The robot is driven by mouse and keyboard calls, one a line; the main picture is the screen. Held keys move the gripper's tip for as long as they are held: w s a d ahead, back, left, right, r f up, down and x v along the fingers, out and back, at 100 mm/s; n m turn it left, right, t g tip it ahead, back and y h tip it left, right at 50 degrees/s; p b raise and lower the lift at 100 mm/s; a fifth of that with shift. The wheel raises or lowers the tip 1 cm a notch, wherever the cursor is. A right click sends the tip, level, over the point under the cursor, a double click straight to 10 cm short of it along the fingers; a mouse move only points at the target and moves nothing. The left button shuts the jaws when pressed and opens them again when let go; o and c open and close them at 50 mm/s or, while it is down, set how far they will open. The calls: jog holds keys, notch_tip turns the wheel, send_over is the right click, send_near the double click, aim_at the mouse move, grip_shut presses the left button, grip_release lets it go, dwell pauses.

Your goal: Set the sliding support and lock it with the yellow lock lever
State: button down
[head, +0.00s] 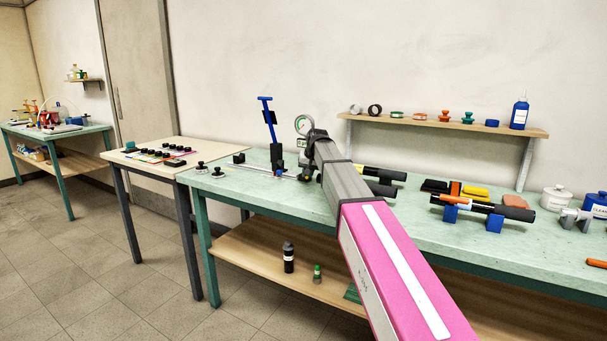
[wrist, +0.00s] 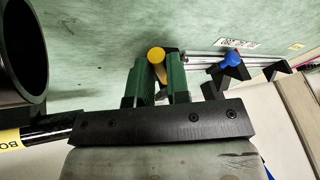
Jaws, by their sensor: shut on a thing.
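In the wrist view my gripper (wrist: 159,80) has its two green fingers closed around the yellow lock lever (wrist: 156,55), whose round yellow end shows between the fingertips. Bright rails (wrist: 205,56) run right from beside the lever. Black blocks (wrist: 216,83) sit by these rails, close to the right finger; I cannot tell which is the sliding support. A blue knob (wrist: 233,58) stands on the rail farther right. In the head view my arm hides the gripper and the lever; the rails (head: 258,171) show to the left of it on the green bench.
A large black tube (wrist: 22,50) is close at the left of the wrist view. In the head view a blue T-handled pump (head: 266,118) and a gauge (head: 303,125) stand near my arm. A cylinder on blue stands (head: 480,208) lies to the right on the bench (head: 400,225).

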jog(key=shift+w+d+n+g+y, duration=0.15)
jog(key=shift+d+n+y, duration=0.2)
jog(key=shift+n, duration=0.3)
jog(key=shift+d+n+g+y, duration=0.15)
jog(key=shift+d+n, duration=0.3)
jog(key=shift+n, duration=0.2)
jog(key=c, duration=1.1)
grip_release()
jog(key=shift+d+r, duration=0.1)
jog(key=shift+r, duration=0.05)
jog(key=v, duration=1)
jog(key=shift+r, duration=0.3)
jog(key=shift+c, duration=0.2)
